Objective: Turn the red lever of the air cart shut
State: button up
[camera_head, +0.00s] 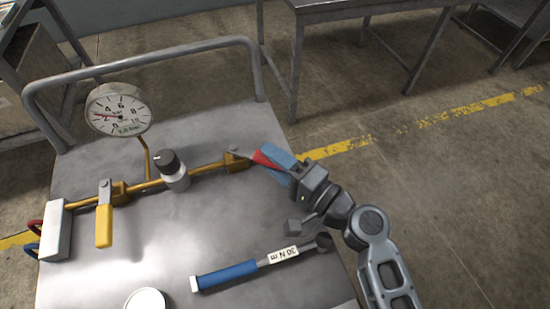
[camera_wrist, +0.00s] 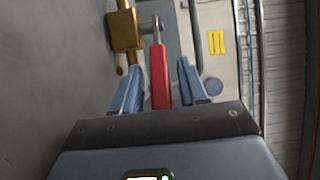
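The red lever (camera_head: 262,159) sits on the brass valve (camera_head: 237,160) at the right end of the air cart's pipe. It points right and toward the front, at an angle to the pipe. In the wrist view the red lever (camera_wrist: 160,78) runs between my two blue fingers, with a gap on each side. The brass valve body (camera_wrist: 124,30) is beyond the fingertips. My gripper (camera_head: 276,160) is open around the lever, and its fingers hide part of the lever in the head view. The cart top (camera_head: 215,225) lies below.
A gauge (camera_head: 118,109), a black-topped regulator (camera_head: 173,169) and a yellow lever (camera_head: 104,226) stand along the pipe. A blue-handled torque wrench (camera_head: 230,274) lies at the front, near a round white item (camera_head: 147,299). A rail (camera_head: 150,60) borders the cart's back.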

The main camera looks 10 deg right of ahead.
jog(key=shift+b+v, duration=0.85)
jog(key=shift+v, duration=3.05)
